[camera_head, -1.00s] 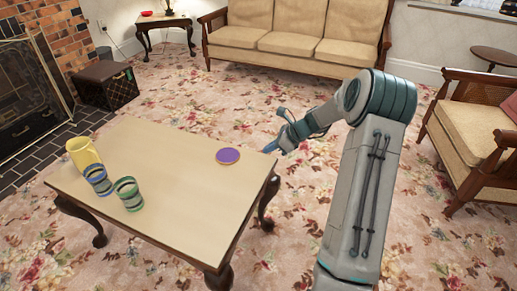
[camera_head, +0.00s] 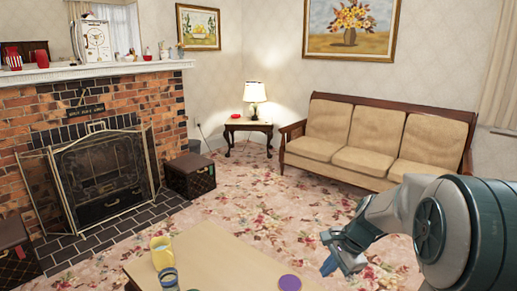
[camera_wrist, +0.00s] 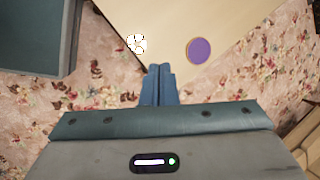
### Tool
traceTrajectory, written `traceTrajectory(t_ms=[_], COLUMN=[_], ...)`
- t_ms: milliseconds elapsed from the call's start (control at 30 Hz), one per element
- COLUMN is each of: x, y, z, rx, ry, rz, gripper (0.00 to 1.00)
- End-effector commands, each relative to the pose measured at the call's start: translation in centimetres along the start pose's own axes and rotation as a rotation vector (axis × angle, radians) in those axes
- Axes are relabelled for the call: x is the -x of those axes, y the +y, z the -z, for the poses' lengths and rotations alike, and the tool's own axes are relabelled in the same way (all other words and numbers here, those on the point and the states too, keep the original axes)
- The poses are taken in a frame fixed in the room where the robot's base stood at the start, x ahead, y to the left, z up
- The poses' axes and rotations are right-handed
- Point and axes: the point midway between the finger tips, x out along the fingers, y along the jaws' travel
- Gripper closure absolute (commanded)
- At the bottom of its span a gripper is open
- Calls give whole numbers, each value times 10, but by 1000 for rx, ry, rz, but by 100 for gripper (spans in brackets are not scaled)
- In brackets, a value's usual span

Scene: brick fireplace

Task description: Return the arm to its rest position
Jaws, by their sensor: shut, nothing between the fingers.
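My gripper (camera_head: 330,256) is at the right in the head view, beside the right edge of the low table (camera_head: 222,262). In the wrist view, the blue fingers of my gripper (camera_wrist: 159,70) are together with nothing between them. They point toward the table's edge (camera_wrist: 215,75). A purple disc (camera_head: 289,282) lies on the table near that edge. The disc also shows in the wrist view (camera_wrist: 199,50), ahead and right of the fingertips, apart from them.
Behind are a sofa (camera_head: 372,150), a side table with a lamp (camera_head: 256,92), a dark box (camera_head: 190,176) and the brick fireplace (camera_head: 100,165). Carpet between table and sofa is clear.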

Motion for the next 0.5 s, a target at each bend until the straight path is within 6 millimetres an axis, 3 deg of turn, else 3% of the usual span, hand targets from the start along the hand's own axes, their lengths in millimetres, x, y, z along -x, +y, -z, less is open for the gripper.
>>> traceTrajectory(t_ms=[33,100,300,500], x=[35,62,136,198], y=[0,10,40,75], z=[-25,-47,-103,-144], rx=[98,229,596,937], ry=[30,66,156,225], rz=[-19,-51,-135,-213], gripper=[100,100,100,100])
